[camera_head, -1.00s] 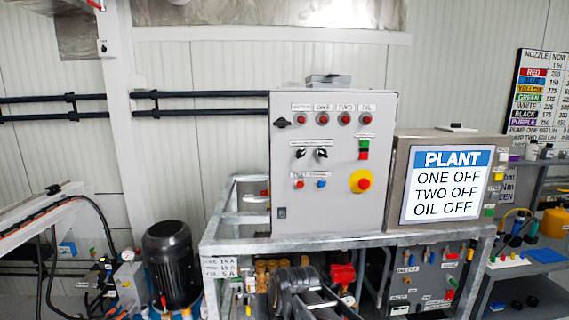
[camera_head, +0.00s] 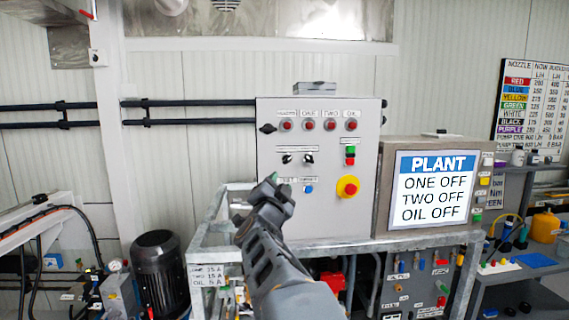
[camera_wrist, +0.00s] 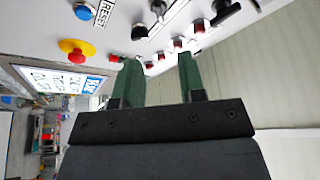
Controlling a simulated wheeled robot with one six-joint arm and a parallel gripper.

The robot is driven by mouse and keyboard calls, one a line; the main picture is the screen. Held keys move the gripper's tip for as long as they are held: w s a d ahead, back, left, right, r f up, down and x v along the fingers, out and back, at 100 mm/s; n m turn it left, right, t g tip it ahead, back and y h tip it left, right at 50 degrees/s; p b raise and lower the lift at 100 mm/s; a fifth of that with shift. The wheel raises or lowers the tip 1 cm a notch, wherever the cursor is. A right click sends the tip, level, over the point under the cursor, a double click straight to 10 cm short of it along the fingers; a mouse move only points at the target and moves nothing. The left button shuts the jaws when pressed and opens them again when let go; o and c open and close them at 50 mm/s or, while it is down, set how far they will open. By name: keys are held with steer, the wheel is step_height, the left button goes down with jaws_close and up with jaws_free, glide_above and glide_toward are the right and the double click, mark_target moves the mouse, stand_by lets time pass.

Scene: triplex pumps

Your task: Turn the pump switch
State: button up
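The grey control panel (camera_head: 330,222) carries two small black rotary switches, a left one (camera_head: 287,158) and a right one (camera_head: 309,158). Both also show in the wrist view, as black knobs (camera_wrist: 139,31) and (camera_wrist: 158,7). A separate black handle (camera_head: 267,128) is at the panel's left edge. My gripper (camera_head: 271,181) is raised in front of the panel's lower left, below the switches. In the wrist view its two green fingers (camera_wrist: 159,60) are spread with nothing between them. Their tips are apart from both switches. Part of the panel's lower left is hidden by my arm.
A row of red lamps (camera_head: 308,125) lies above the switches. A yellow-and-red stop button (camera_head: 348,187) sits to the right, beside the screen (camera_head: 433,190) reading ONE, TWO and OIL OFF. A metal frame (camera_head: 340,246) supports the panel. A black motor (camera_head: 161,270) stands left.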

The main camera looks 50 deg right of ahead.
mark_target(287, 161)
steer(key=p+x, duration=0.3)
steer(key=x, duration=0.9)
steer(key=shift+w+d, duration=0.15)
steer(key=shift+d, duration=0.05)
jaws_close()
